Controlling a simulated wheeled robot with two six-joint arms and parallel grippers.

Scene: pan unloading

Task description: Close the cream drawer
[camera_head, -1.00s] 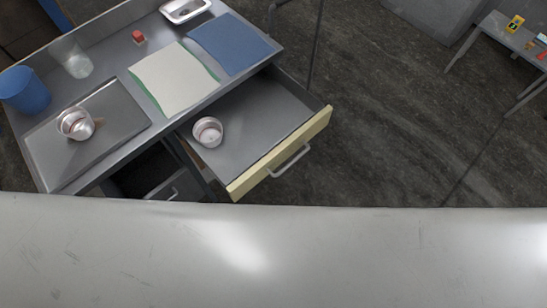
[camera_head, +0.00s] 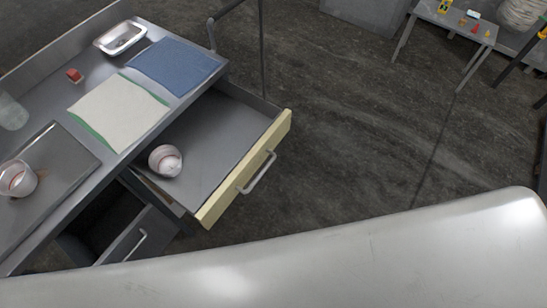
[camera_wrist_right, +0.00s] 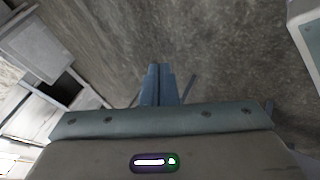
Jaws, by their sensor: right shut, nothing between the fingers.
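The cream drawer (camera_head: 247,166) stands pulled out from the metal table in the head view, its cream front facing right with a grey bar handle (camera_head: 258,173). A small whitish round cup (camera_head: 165,160) sits inside it, near its left side. My right gripper (camera_wrist_right: 158,72) shows in the right wrist view with its two blue-grey fingers together, empty, above the dark floor. It touches nothing that I can see. My left gripper is in neither view.
On the tabletop are a white-green cloth (camera_head: 117,111), a blue cloth (camera_head: 174,66), a metal tray (camera_head: 72,160), a red block (camera_head: 74,75) and a steel dish (camera_head: 120,37). A lower grey drawer (camera_head: 128,236) is partly open. Floor right of the drawer is clear.

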